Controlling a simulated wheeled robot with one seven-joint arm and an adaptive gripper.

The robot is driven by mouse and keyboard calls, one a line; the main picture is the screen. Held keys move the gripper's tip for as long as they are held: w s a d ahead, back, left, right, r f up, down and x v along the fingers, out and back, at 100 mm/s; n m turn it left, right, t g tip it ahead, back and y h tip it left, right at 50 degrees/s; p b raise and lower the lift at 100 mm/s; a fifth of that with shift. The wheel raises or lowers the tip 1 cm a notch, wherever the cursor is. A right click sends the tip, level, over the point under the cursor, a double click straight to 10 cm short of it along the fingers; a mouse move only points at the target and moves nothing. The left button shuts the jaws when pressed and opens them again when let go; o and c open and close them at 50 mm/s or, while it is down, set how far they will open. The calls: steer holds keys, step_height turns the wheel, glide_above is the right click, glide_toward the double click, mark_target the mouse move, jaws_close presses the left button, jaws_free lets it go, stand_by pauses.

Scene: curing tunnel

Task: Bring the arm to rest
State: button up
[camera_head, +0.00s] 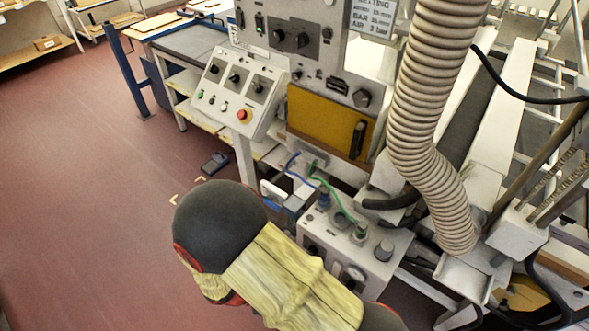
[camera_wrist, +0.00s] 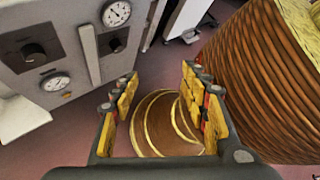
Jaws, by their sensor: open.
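My arm (camera_head: 285,275), with a dark rounded joint and a yellow wood-like link, reaches across the bottom of the head view, in front of the grey machine. My gripper is not visible in the head view. In the wrist view my gripper (camera_wrist: 160,76) is open, its two yellow-padded fingers spread apart. Nothing is held between them. Beyond and below the fingers are brown round shapes with yellow rings (camera_wrist: 158,125); I cannot tell what they are or how far away.
A control panel (camera_head: 238,88) and a ribbed hose (camera_head: 425,120) stand beyond my arm. A low grey box (camera_head: 345,240) with cables is close to it. In the wrist view a large copper-coloured coil (camera_wrist: 270,75) is on the right, a gauge panel (camera_wrist: 70,45) on the left. Red floor (camera_head: 80,180) is clear at left.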

steer(key=w+d+r+m+g+y, duration=0.1)
steer(key=d+r+m+y, duration=0.2)
steer(key=r+m+y, duration=1.05)
steer(key=d+r+m+t+h, duration=0.1)
steer(key=d+r+m+t, duration=0.2)
steer(key=r, duration=0.8)
steer(key=d+r+m+t+h, duration=0.1)
steer(key=d+r+m+t, duration=0.2)
steer(key=d+r+m, duration=0.3)
steer(key=d+r, duration=0.3)
steer(key=r, duration=0.2)
steer(key=shift+s+d+r+m, duration=0.3)
steer(key=shift+s+r+m, duration=0.05)
steer(key=shift+r, duration=0.05)
steer(key=shift+h, duration=0.25)
